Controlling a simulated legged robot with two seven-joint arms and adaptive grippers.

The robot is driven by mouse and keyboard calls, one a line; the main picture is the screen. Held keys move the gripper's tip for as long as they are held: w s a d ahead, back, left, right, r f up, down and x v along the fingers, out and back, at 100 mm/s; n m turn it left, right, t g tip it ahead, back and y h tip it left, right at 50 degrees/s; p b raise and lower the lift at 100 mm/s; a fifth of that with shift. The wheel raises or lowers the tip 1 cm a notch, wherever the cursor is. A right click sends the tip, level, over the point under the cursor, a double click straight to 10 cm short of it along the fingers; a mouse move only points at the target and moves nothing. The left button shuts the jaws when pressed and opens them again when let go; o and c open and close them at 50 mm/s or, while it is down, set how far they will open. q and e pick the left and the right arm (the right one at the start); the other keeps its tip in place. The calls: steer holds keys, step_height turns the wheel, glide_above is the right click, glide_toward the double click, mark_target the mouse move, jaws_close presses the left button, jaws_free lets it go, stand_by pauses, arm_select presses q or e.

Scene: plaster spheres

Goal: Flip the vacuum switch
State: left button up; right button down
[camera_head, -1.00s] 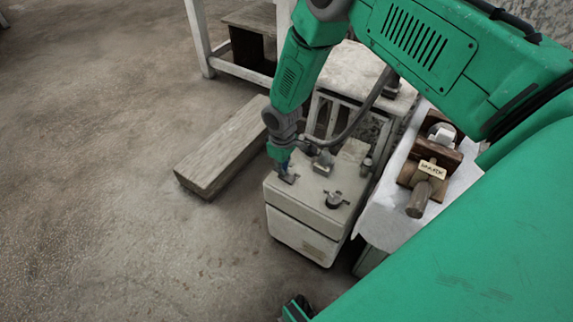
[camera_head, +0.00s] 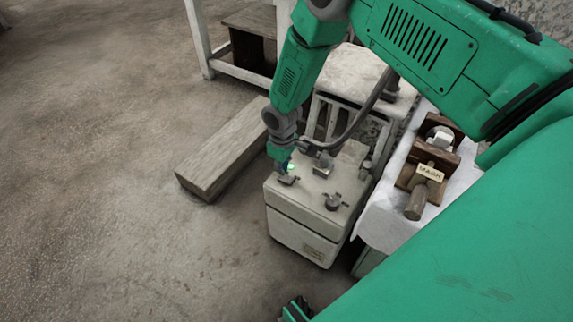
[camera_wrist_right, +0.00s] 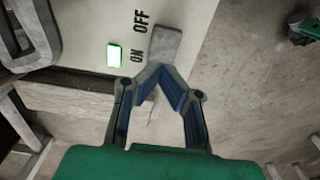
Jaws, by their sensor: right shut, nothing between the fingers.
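The vacuum unit (camera_head: 300,240) is an off-white box on the floor with knobs and fittings on top. Its switch is a grey lever (camera_wrist_right: 166,42) beside the ON and OFF lettering in the wrist view. A small lamp (camera_wrist_right: 114,56) by the word ON glows green, and its glow also shows in the head view (camera_head: 291,167). My right gripper (camera_wrist_right: 161,72) is shut and empty, with its fingertips right at the lever's near end. Whether they touch it I cannot tell. In the head view my right gripper (camera_head: 285,174) is over the box's left corner.
A wooden beam (camera_head: 222,150) lies on the floor left of the box. A pale chair (camera_head: 350,75) stands behind it. A cloth-covered surface with a wooden device (camera_head: 428,175) is to the right. Floor at the left is open.

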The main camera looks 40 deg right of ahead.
mark_target(283, 177)
steer(key=shift+r+p, duration=1.85)
steer(key=shift+r, duration=0.7)
steer(key=shift+f, duration=0.1)
